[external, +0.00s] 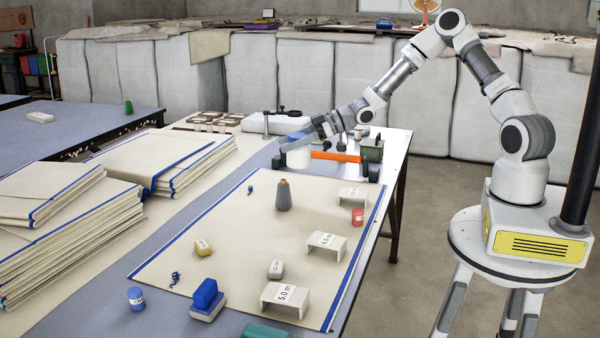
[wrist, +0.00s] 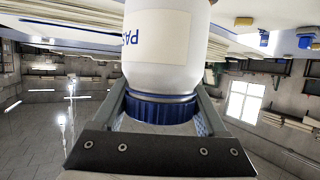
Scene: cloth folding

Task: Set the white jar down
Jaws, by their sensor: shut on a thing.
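The white jar (external: 299,158) is at the far end of the cloth table, behind the spread cream cloth. In the wrist view the white jar (wrist: 165,50) has a blue lid (wrist: 160,108) and a label with partly cut-off, upside-down lettering. My gripper (wrist: 162,115) is shut on the jar around its lid. In the external view my gripper (external: 312,138) reaches in from the right, above the jar, which looks about upright. I cannot tell whether the jar's base touches the table; the base is outside the wrist view.
Folded cloth stacks (external: 65,240) fill the left. A white box (external: 268,123) lies behind.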

